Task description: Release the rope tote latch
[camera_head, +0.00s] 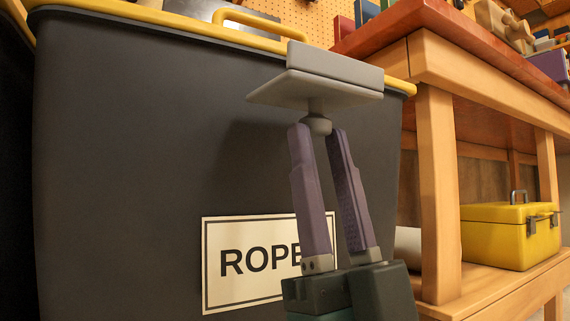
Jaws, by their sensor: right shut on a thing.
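The dark grey rope tote (130,150) fills the left and middle of the view, with a white "ROPE" label (240,235) on its front. A grey latch (320,90) sits at the yellow lid's front edge. Its upper part stands against the rim, and its flat plate juts outward from the tote with a round knob on its underside. My right gripper (318,132) comes from below, its purple fingers shut on that knob. The gripper covers part of the label. My left gripper is not in view.
A wooden workbench (435,190) stands close on the right, its leg beside the tote. A yellow toolbox (495,237) sits on its lower shelf, and several items lie on its red top. A pegboard wall (300,18) is behind. The tote's lid has a yellow handle (250,22).

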